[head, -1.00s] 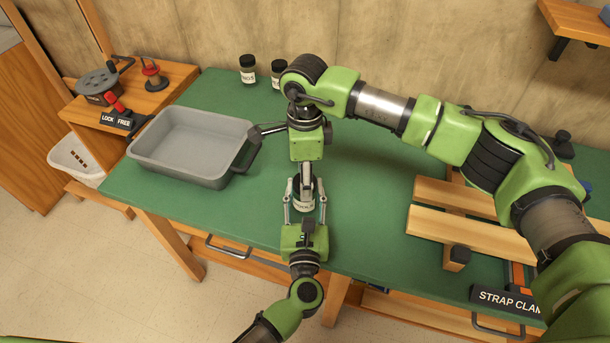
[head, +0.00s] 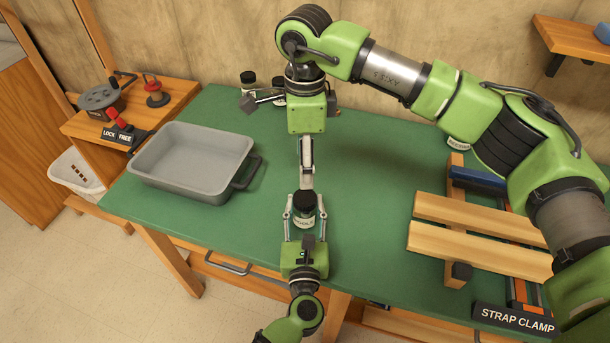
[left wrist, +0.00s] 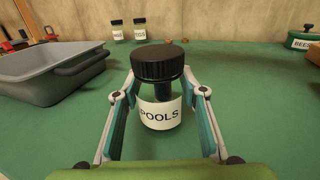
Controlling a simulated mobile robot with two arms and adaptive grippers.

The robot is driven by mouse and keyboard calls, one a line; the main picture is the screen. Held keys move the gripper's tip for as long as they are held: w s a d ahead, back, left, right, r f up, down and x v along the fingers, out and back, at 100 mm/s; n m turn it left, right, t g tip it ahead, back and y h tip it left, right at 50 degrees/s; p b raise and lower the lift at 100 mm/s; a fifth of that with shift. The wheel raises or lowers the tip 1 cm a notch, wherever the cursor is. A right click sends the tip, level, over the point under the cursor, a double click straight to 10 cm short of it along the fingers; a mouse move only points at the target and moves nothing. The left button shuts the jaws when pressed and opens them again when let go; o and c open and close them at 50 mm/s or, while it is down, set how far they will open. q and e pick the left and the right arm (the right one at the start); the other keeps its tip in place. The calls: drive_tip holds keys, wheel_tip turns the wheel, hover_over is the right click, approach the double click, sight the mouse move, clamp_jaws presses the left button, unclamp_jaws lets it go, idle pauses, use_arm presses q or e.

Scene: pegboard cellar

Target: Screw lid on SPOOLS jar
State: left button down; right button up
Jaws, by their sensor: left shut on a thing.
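The SPOOLS jar (head: 305,221) stands upright between the fingers of my left gripper (head: 304,212), which is shut on its sides. In the left wrist view the jar (left wrist: 160,112) shows a white label, partly cut off by a finger. A black ribbed lid (left wrist: 158,62) sits level on top of it; it also shows in the head view (head: 305,202). I cannot tell how tight the lid is. My right gripper (head: 307,183) points down above the lid and looks apart from it. Its fingers show edge-on, so their opening is unclear.
A grey tray (head: 150,165) stands to the left on the green table (head: 370,180). Two dark-lidded jars (left wrist: 128,30) stand at the back. Wooden slats (head: 480,245) and a STRAP CLAMP sign (head: 515,319) are at the right.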

drive_tip(key=shift+r, duration=0.7)
use_arm(q)
drive_tip(key=c, duration=1.2)
unclamp_jaws()
drive_tip(key=s, duration=1.2)
